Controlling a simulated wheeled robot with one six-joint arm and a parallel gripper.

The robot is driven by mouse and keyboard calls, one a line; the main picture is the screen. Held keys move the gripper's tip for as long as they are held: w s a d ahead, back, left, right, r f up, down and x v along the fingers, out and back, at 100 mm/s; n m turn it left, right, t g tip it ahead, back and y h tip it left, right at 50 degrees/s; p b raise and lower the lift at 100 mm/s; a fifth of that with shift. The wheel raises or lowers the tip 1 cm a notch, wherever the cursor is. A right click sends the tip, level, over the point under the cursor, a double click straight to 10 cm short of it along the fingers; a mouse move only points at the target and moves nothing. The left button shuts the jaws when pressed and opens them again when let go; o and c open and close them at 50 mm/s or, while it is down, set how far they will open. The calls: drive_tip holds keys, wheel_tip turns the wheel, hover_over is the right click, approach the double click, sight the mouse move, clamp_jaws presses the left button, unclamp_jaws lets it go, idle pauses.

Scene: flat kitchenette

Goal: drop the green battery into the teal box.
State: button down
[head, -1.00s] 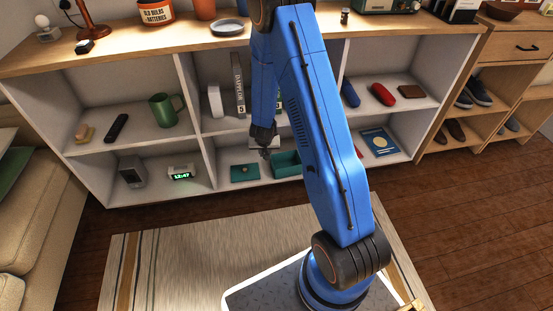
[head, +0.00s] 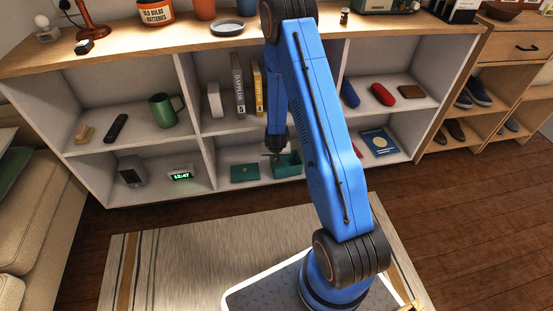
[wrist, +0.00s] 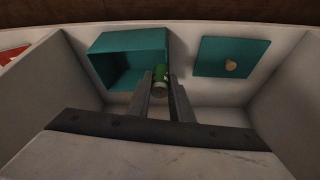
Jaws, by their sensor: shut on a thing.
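The open teal box (head: 291,168) stands in the lower middle shelf compartment; in the wrist view it is left of centre (wrist: 106,79). My gripper (head: 272,157) is over the left part of the box in the head view. In the wrist view my gripper (wrist: 160,85) is shut on the green battery (wrist: 161,75), which shows by the box's right edge. I cannot tell whether the battery is over the opening or the rim. The battery is too small to make out in the head view. The teal lid with a knob (head: 244,173) lies beside the box.
Shelf dividers (head: 200,150) and the board above the compartment enclose the space around my gripper. Two upright books (head: 239,88) stand on the shelf above. A clock (head: 180,174) is in the left compartment and a blue booklet (head: 379,141) in the right one.

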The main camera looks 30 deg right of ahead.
drive_tip(key=shift+d+f, duration=0.2)
drive_tip(key=shift+d, duration=0.05)
drive_tip(key=shift+f, duration=0.55)
drive_tip(key=c, duration=1.6)
unclamp_jaws()
